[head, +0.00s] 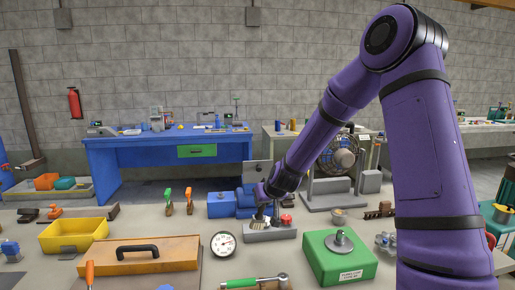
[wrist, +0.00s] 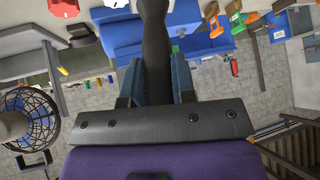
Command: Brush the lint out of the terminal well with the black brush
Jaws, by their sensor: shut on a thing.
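My gripper (head: 264,195) is at the end of my purple arm, low over the middle of the bench. In the wrist view my gripper (wrist: 158,82) has its two blue-grey fingers closed on the dark handle of the black brush (wrist: 155,40). In the head view a pale bristle-like end (head: 259,223) shows just below the gripper, at the grey block. A blue motor-like unit (head: 222,206) stands just left of and behind the gripper; it also shows in the wrist view (wrist: 118,30). I cannot make out the terminal well or any lint.
A red knob (head: 286,219) sits on the grey block (head: 270,236). A round dial gauge (head: 223,244), a green box (head: 340,262), an orange-brown case (head: 140,260) and a yellow bin (head: 72,236) stand close around. A caged fan (head: 338,158) stands behind to the right.

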